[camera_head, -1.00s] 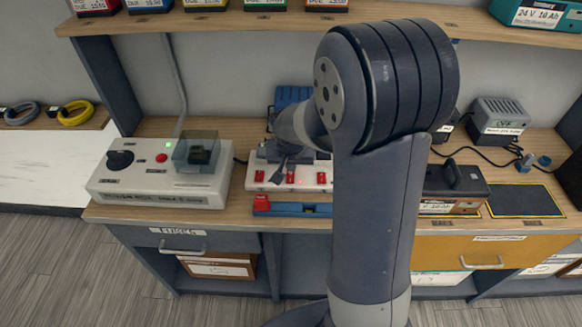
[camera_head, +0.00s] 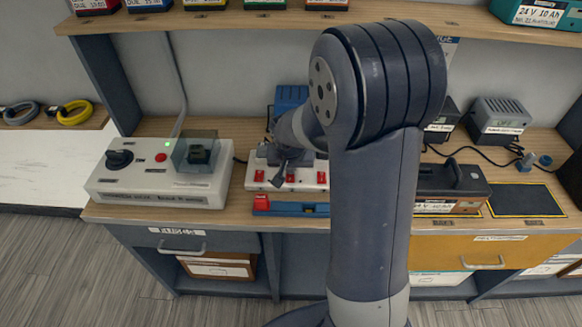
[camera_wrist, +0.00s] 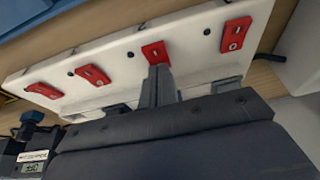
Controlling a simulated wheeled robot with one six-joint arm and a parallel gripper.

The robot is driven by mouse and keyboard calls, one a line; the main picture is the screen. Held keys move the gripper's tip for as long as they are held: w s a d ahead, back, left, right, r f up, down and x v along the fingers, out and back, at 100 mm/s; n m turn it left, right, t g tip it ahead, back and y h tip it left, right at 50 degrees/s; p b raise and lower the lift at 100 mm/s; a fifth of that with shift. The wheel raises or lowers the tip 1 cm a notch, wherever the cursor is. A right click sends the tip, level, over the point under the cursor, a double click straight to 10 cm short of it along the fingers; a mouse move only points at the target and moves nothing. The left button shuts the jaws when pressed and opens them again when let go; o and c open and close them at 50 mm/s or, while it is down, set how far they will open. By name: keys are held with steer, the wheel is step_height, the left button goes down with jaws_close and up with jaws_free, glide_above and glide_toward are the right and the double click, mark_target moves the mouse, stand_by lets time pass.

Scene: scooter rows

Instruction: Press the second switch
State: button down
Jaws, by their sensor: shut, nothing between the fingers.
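A white switch strip (camera_head: 307,186) lies on the workbench, with several red rocker switches in a row. In the wrist view the row is reversed: the first switch (camera_wrist: 235,34) is at the right and the second switch (camera_wrist: 155,53) is in the middle. My gripper (camera_wrist: 158,70) is shut and empty, its tips at the near edge of the second switch. I cannot tell whether they touch it. My gripper also shows in the head view (camera_head: 278,182).
A grey control box (camera_head: 160,180) with a knob, a red button and a clear cover stands left of the strip. A blue tray with a red end (camera_head: 300,209) lies in front. A dark case (camera_head: 455,185) stands to the right. A shelf (camera_head: 250,22) runs above.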

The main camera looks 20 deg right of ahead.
steer(key=shift+s+f, duration=0.15)
steer(key=shift+s, duration=0.1)
steer(key=shift+s+a+b, duration=0.25)
steer(key=shift+s+b, duration=0.05)
steer(key=shift+s, duration=0.35)
steer(key=shift+r+p, duration=0.4)
steer(key=shift+r, duration=0.15)
steer(key=p+v, duration=0.2)
steer(key=v, duration=1.1)
steer(key=shift+w, duration=0.35)
